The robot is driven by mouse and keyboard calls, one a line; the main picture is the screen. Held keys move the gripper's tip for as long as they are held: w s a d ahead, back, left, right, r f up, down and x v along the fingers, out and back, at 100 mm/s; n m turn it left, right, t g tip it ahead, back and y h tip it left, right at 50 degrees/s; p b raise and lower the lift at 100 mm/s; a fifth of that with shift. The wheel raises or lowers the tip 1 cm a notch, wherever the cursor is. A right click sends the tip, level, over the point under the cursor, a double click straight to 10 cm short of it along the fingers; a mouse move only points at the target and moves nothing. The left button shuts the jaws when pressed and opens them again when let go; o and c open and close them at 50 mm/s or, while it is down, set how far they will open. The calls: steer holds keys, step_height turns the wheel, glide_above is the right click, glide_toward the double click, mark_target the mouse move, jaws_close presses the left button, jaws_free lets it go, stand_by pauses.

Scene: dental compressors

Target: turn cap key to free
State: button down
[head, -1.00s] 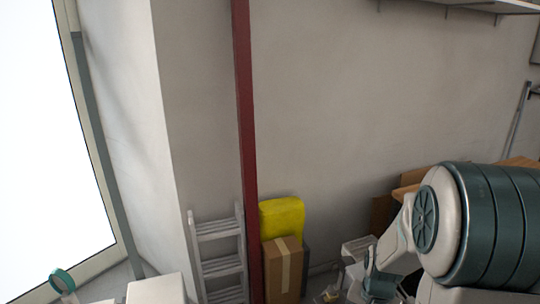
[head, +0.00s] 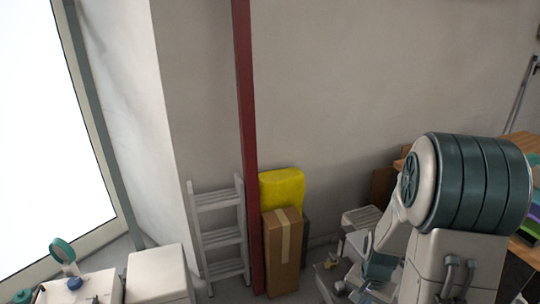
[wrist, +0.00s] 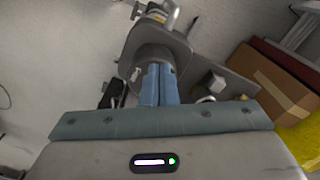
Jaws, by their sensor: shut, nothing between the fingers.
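In the wrist view my gripper (wrist: 158,70) has its two blue fingers together, with no gap and nothing held. Their tips are in front of a grey rounded part (wrist: 153,42) with a metal fitting (wrist: 159,14) beyond it; I cannot tell whether they touch. A grey plate (wrist: 232,88) with a small pale block (wrist: 213,83) lies behind the fingers. In the head view a low grey unit with a yellow knob (head: 340,288) stands beside my arm, and my fingertips are hidden there. I cannot pick out the cap key for certain in either view.
A cardboard box (head: 284,252) and a yellow container (head: 282,188) stand by a red post (head: 245,130). A grey ladder (head: 220,232) leans at the wall.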

steer(key=shift+w+d, duration=0.25)
steer(key=shift+d, duration=0.3)
stand_by(1.2)
steer(key=shift+s+d+b, duration=0.5)
steer(key=shift+d+b, duration=0.05)
steer(key=shift+d, duration=0.05)
stand_by(0.5)
steer(key=shift+s, duration=0.15)
steer(key=shift+s+a, duration=0.1)
steer(key=shift+s, duration=0.15)
step_height(320, 180, up, 6)
steer(key=p, duration=0.4)
stand_by(0.3)
